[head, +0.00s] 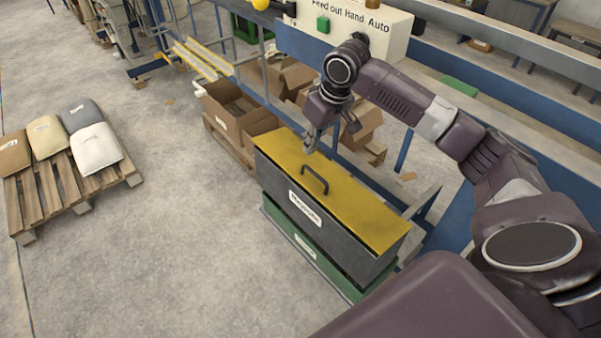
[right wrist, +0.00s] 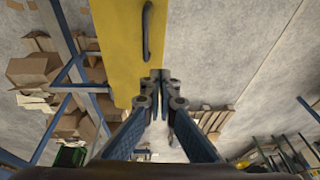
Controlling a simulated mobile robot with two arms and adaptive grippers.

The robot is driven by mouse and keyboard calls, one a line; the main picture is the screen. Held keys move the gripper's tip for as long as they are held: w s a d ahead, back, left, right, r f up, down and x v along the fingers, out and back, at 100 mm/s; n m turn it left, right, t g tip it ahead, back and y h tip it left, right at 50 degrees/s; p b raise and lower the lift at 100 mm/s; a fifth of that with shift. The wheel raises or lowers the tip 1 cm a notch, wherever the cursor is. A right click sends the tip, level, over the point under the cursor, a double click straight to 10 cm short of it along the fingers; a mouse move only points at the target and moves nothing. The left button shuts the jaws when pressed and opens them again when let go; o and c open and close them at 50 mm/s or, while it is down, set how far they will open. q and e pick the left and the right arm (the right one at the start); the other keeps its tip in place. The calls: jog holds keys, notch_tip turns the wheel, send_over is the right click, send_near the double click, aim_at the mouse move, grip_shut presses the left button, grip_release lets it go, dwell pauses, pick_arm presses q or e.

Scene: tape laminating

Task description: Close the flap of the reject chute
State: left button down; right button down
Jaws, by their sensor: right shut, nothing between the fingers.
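The reject chute is a dark grey box (head: 305,222) with a white label on its front. Its yellow flap (head: 350,205) lies across the top, with no clear gap along the front edge. A black bar handle (head: 314,180) stands on the flap; the handle also shows in the right wrist view (right wrist: 147,32). My right gripper (head: 311,146) is shut and empty, at the flap's far left end, apart from the handle. In the right wrist view its fingertips (right wrist: 160,76) overlap the edge of the yellow flap (right wrist: 115,45); contact cannot be told. My left gripper is out of view.
A green base (head: 318,257) lies under the grey box. Open cardboard boxes (head: 235,112) stand behind it by the blue frame. A control box (head: 350,28) is above my right gripper. A pallet with sacks (head: 65,185) is at left; the floor between is clear.

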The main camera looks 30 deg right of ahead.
jog(key=p, duration=0.3)
send_near(298, 180)
jog(key=x, duration=0.5)
jog(key=shift+w, duration=0.25)
jog(key=shift+a+f, duration=0.15)
jog(key=shift+f, duration=0.65)
